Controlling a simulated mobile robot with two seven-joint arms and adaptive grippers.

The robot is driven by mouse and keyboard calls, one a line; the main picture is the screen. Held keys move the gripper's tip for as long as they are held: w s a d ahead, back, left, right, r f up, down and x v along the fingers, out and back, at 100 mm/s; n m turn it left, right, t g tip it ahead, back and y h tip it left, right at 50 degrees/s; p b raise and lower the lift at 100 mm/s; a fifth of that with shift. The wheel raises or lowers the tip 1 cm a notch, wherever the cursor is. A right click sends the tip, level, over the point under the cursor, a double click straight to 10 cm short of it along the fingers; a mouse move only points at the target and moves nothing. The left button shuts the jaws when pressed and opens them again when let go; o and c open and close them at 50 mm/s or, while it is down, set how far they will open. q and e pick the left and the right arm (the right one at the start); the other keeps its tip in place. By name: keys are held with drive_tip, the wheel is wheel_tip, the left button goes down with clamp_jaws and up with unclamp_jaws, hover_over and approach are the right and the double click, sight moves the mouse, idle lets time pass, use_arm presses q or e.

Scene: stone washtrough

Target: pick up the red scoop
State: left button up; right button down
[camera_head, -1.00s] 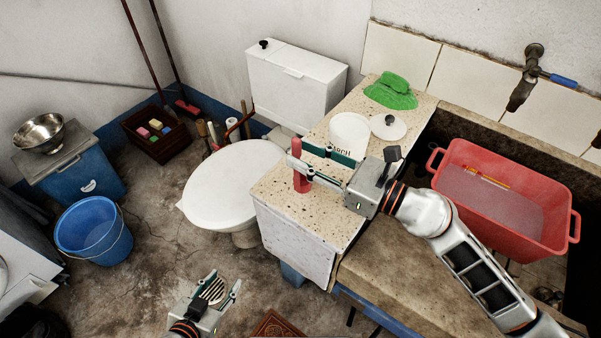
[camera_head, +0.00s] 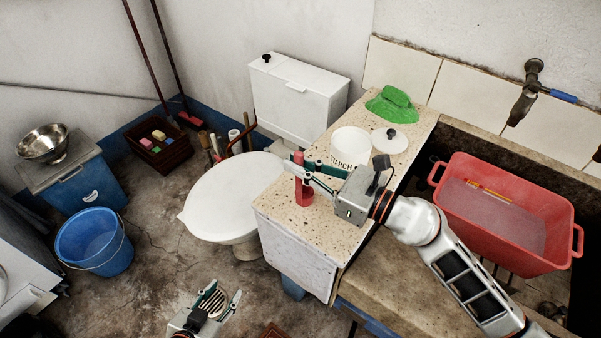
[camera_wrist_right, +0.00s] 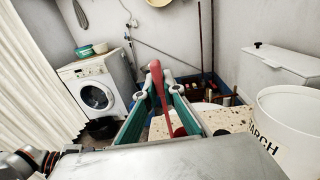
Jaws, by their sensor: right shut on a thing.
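The red scoop (camera_head: 304,191) is upright over the front part of the speckled counter (camera_head: 290,222), its handle up and its cup down. My right gripper (camera_head: 300,169) is shut on its handle. In the right wrist view the scoop's red handle (camera_wrist_right: 157,84) stands between the two fingers (camera_wrist_right: 158,100), and its lower part is partly hidden. I cannot tell whether the cup touches the counter. My left gripper (camera_head: 224,297) is low over the floor, with its fingers apart. A slotted round thing shows between them, probably on the floor below.
A white starch tub (camera_head: 350,147), its lid (camera_head: 390,140) and a green cloth (camera_head: 393,105) are behind the scoop on the counter. The toilet (camera_head: 225,200) is at left. A red basin (camera_head: 505,225) sits in the trough at right.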

wheel_tip(320, 180, up, 10)
drive_tip(key=p, duration=0.3)
drive_tip(key=shift+f+p, duration=0.15)
drive_tip(key=shift+p, duration=0.25)
wheel_tip(320, 180, up, 10)
drive_tip(key=p, duration=0.1)
drive_tip(key=shift+p, duration=0.35)
